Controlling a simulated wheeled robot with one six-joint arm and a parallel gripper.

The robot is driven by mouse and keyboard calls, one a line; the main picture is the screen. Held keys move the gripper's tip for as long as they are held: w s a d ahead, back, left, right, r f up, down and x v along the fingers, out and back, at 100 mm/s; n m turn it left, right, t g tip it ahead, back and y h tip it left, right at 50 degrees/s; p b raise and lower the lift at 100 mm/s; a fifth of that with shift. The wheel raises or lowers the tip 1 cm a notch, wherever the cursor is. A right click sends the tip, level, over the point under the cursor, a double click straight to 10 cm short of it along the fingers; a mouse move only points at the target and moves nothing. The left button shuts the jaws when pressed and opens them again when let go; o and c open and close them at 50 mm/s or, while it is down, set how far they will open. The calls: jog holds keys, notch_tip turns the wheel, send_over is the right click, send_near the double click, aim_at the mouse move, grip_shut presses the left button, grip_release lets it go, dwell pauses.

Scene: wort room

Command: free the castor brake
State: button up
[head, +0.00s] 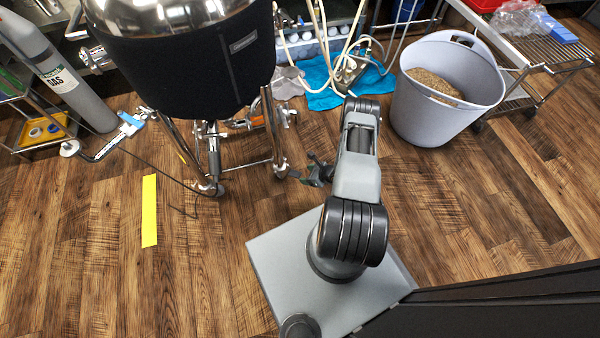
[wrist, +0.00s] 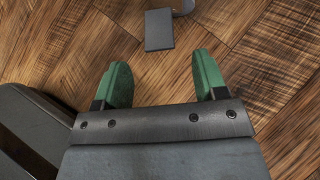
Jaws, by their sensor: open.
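A steel vessel in a black jacket (head: 200,65) stands on tubular legs at the left in the head view. Its near right leg ends in a castor (head: 281,170), close to the left of my gripper (head: 308,172). In the wrist view a flat dark grey plate (wrist: 159,30), which looks like the brake pedal, lies ahead of the fingertips. A rounded part, cut off by the top edge, shows beside it. My gripper (wrist: 162,75) has its green fingers apart, with only floor between them. The plate is beyond the fingers and not touched. Whether it is pressed down I cannot tell.
A pale bucket of grain (head: 440,88) stands at the right, beside a wire-shelf rack (head: 548,58). Hoses and a blue cloth (head: 325,85) lie behind. A yellow strip (head: 149,210) marks the floor at left. A grey gas cylinder (head: 60,75) stands far left.

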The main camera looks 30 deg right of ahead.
jog(key=shift+p+v, duration=0.7)
jog(key=shift+v, duration=2.05)
